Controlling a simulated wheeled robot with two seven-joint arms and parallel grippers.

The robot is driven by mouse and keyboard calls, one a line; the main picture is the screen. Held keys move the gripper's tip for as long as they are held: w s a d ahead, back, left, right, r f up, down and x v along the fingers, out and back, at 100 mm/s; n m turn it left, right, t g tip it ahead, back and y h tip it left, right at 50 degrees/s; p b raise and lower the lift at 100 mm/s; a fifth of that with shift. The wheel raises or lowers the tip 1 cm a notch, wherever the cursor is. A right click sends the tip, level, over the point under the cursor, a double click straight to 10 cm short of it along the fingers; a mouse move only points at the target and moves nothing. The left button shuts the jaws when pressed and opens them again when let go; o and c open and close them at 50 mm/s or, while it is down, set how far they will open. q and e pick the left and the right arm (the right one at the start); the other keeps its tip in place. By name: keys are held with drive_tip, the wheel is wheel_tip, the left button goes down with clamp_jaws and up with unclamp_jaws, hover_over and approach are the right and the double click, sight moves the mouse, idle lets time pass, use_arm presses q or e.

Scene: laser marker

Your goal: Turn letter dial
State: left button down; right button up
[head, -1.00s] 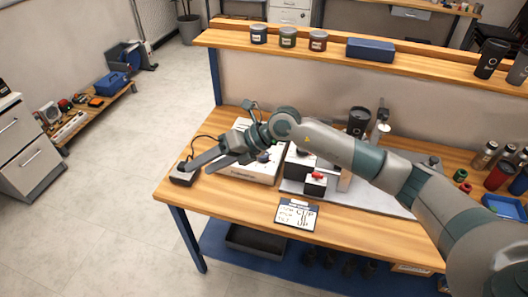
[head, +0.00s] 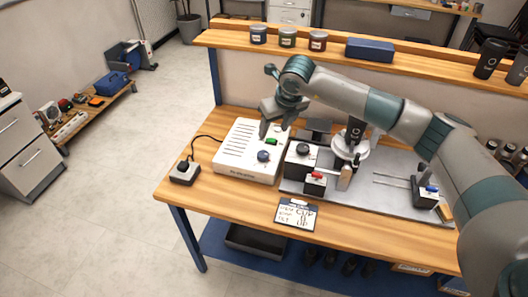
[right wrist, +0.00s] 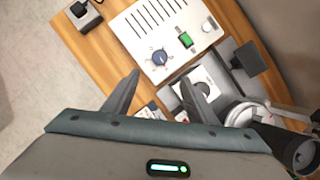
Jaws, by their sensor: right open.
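Two round dials show. A blue-grey dial (head: 263,156) with marks around it sits on the white control box (head: 232,158); it also shows in the right wrist view (right wrist: 160,57). A dark dial (head: 303,149) sits on a pale plate on the machine to the right; in the right wrist view a finger partly covers it. I cannot read letters at either dial. My left gripper is out of view.
A green switch (head: 271,141) is on the white box. A small black-knobbed box (head: 184,172) stands left, joined by a cable. A red-topped block (head: 316,181) and clipboard (head: 297,214) are in front. The table's front left is clear.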

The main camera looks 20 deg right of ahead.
sight(263, 154)
drive_tip(key=p+x, duration=0.5)
drive_tip(key=x, duration=1)
drive_tip(key=shift+s+a+f+p, duration=0.1)
drive_tip(key=shift+p, duration=0.3)
drive_tip(key=shift+x, duration=1)
drive_tip(key=c, duration=1.1)
